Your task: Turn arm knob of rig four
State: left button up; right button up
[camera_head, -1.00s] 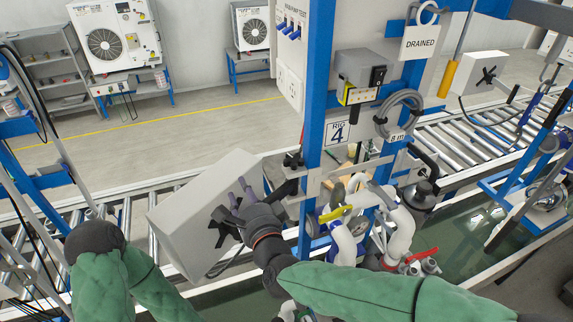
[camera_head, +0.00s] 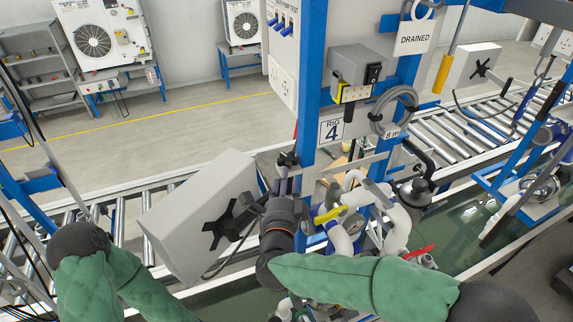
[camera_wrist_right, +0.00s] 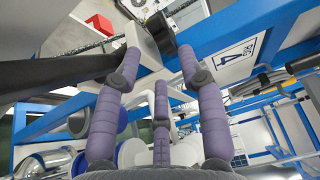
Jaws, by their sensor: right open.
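Rig four's blue post carries a "RIG 4" label (camera_head: 332,131), also in the wrist view (camera_wrist_right: 237,53). A black lobed arm knob (camera_head: 288,158) sits on the bracket left of the post. A grey box (camera_head: 185,225) with a black cross-shaped handle (camera_head: 226,223) stands left of it. My right gripper (camera_head: 284,182) is open just below the arm knob. In the wrist view, the open purple fingers (camera_wrist_right: 160,58) point toward a black cylindrical part (camera_wrist_right: 160,32), seemingly the knob; contact is unclear. My left arm shows at the lower left, but its gripper does not.
White pipes (camera_head: 397,226) with a yellow lever (camera_head: 330,214) and a red lever (camera_head: 419,250) stand right of my right gripper. A coiled grey hose (camera_head: 393,110) and a "DRAINED" sign (camera_head: 413,40) hang above. A roller conveyor (camera_head: 450,140) runs behind.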

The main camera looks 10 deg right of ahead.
aim_at(288, 160)
jog(key=p+x, duration=0.1)
jog(key=x, duration=0.5)
jog(key=shift+w, duration=0.2)
grip_shut()
jog(key=shift+f, duration=0.1)
